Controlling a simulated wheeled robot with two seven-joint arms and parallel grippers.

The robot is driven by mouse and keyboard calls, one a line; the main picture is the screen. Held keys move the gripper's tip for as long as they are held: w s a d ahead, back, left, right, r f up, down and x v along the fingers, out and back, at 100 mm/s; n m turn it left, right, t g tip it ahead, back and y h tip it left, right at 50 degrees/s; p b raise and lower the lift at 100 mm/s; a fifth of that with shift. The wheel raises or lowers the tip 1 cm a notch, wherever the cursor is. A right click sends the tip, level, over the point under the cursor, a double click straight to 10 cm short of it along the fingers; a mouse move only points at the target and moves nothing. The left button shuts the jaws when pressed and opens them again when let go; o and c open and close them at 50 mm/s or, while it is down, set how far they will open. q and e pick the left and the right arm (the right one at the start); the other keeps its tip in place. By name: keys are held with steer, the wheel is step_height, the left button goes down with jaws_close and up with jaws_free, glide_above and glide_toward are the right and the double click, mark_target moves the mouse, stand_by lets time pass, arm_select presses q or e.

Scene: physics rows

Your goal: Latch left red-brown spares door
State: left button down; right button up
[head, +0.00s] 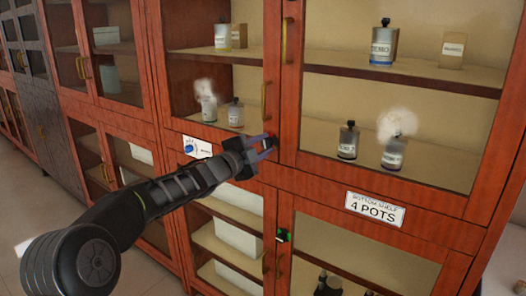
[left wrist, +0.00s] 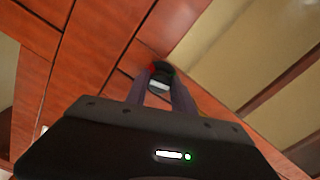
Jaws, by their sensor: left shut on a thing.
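The red-brown cabinet has an upper left glass door (head: 224,75) and an upper right glass door (head: 400,100). The left door looks closed or nearly so. A small dark latch (head: 271,142) with a red mark sits at the lower meeting edge of these doors. My left gripper (head: 266,147) is shut on this latch; its fingers hide part of it. In the left wrist view, the dark latch knob (left wrist: 161,75) with a red spot lies between the fingertips (left wrist: 160,88). My right gripper is not in view.
Brass handles (head: 264,103) stand out above the gripper. Another latch, black and green (head: 283,236), is on the lower doors. Bottles (head: 383,45) and boxes stand behind the glass. A "4 POTS" label (head: 375,209) is on the right. Floor (head: 140,270) shows at lower left.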

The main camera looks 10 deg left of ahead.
arm_select(q)
steer(key=shift+m+b, duration=0.6)
steer(key=shift+m, duration=1)
steer(key=c, duration=1.1)
jaws_free()
steer(key=shift+s+a, duration=0.25)
steer(key=shift+s, duration=0.25)
steer(key=b+v, duration=0.1)
steer(key=v, duration=0.5)
steer(key=shift+s, duration=0.3)
